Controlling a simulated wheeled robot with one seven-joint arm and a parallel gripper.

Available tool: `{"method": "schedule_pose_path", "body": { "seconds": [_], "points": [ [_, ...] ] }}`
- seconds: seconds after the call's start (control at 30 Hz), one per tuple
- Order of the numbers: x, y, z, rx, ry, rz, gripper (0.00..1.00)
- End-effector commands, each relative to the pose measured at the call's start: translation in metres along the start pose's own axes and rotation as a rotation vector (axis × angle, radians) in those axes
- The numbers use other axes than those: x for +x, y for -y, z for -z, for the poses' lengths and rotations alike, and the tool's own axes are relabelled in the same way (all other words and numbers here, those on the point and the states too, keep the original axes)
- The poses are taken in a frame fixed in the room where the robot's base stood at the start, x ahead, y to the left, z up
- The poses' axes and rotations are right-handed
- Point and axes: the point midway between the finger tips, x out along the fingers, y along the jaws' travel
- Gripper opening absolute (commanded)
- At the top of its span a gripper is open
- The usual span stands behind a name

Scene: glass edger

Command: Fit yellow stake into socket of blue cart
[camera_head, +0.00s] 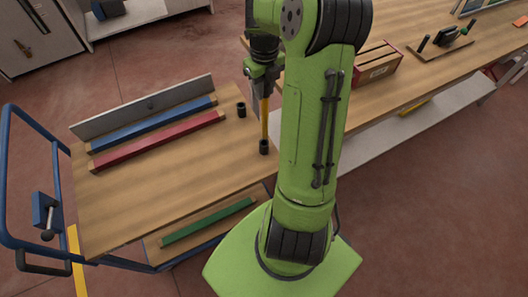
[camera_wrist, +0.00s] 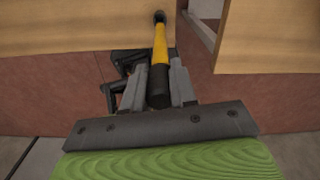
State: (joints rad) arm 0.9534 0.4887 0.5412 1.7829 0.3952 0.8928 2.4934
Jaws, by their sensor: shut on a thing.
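My gripper (camera_head: 264,80) is shut on the upper part of the yellow stake (camera_head: 265,120) and holds it about upright at the right edge of the blue cart's wooden top (camera_head: 190,190). The stake's lower end meets a black socket (camera_head: 264,147) near that edge; I cannot tell how deep it sits, or whether it is inside. A second black socket (camera_head: 241,109) stands open farther back. In the wrist view, my gripper (camera_wrist: 158,88) has its fingers on both sides of the yellow stake (camera_wrist: 160,48), near its black end, with a black socket (camera_wrist: 160,16) at the far end.
Blue (camera_head: 155,124) and red (camera_head: 160,141) bars lie on the cart beside a grey panel (camera_head: 145,105). A green bar (camera_head: 208,220) lies on the lower shelf. A workbench (camera_head: 410,80) holding a red-sided box (camera_head: 373,67) stands close to the right. The cart top's front is clear.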

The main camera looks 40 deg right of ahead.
Motion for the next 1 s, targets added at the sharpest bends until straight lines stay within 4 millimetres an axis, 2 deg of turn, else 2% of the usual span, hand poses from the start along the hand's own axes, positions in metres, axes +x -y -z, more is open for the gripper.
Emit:
{"method": "schedule_pose_path", "body": {
  "seconds": [0.1,0.3,0.4,0.47,0.77,0.9,1.0],
  "points": [
    [0.006,-0.001,-0.003,-0.227,0.003,0.003,0.00],
    [0.005,-0.002,-0.003,-0.699,0.002,0.003,0.00],
    [0.002,-0.003,-0.003,-0.838,0.001,0.002,0.00],
    [0.004,-0.003,-0.003,-0.881,0.001,0.001,0.00],
    [0.059,-0.004,-0.002,-0.900,-0.001,-0.003,0.00],
    [0.090,-0.003,-0.002,-0.898,-0.002,-0.004,0.00],
    [0.099,-0.003,-0.002,-0.898,0.001,0.000,0.00]
  ]
}}
